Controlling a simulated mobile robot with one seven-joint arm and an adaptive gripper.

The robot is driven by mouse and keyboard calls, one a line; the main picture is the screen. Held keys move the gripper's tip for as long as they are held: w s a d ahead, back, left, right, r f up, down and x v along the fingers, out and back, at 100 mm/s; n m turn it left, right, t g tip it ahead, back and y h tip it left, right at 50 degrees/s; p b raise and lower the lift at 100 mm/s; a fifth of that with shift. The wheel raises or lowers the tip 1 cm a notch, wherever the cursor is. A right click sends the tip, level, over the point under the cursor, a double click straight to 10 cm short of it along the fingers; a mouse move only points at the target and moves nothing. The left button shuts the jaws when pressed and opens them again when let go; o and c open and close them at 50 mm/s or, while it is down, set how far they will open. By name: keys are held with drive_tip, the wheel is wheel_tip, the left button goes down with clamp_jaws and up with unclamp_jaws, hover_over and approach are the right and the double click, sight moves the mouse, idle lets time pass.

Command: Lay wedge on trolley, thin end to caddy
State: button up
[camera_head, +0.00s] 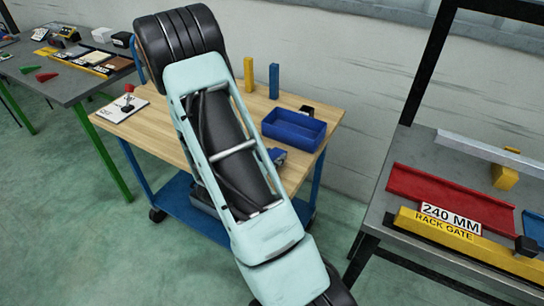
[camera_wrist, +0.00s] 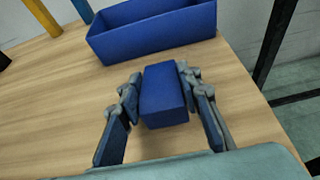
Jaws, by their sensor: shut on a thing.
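The trolley (camera_head: 150,135) has a pale wooden top and a blue frame; its bare top also shows in the wrist view (camera_wrist: 55,105). The caddy, an open blue box (camera_head: 293,132), stands on its right part and is at the top of the wrist view (camera_wrist: 150,42). My gripper (camera_wrist: 160,92) is shut on a blue block, which I take as the wedge (camera_wrist: 164,100), just in front of the caddy with a strip of wood between. One end face points toward me; the taper is not clear. I cannot tell whether it touches the wood. My arm hides much of the trolley.
A grey bench (camera_head: 70,80) stands left; a rack table with a yellow gate bar (camera_head: 470,245) stands right.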

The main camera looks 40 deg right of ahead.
drive_tip(key=shift+f, duration=0.2)
drive_tip(key=o, duration=1.2)
drive_tip(key=shift+r, duration=0.1)
drive_tip(key=shift+r, duration=0.2)
drive_tip(key=v, duration=1.1)
drive_tip(key=shift+w+f, duration=0.1)
drive_tip(key=shift+s+a, duration=0.25)
drive_tip(key=shift+a, duration=0.2)
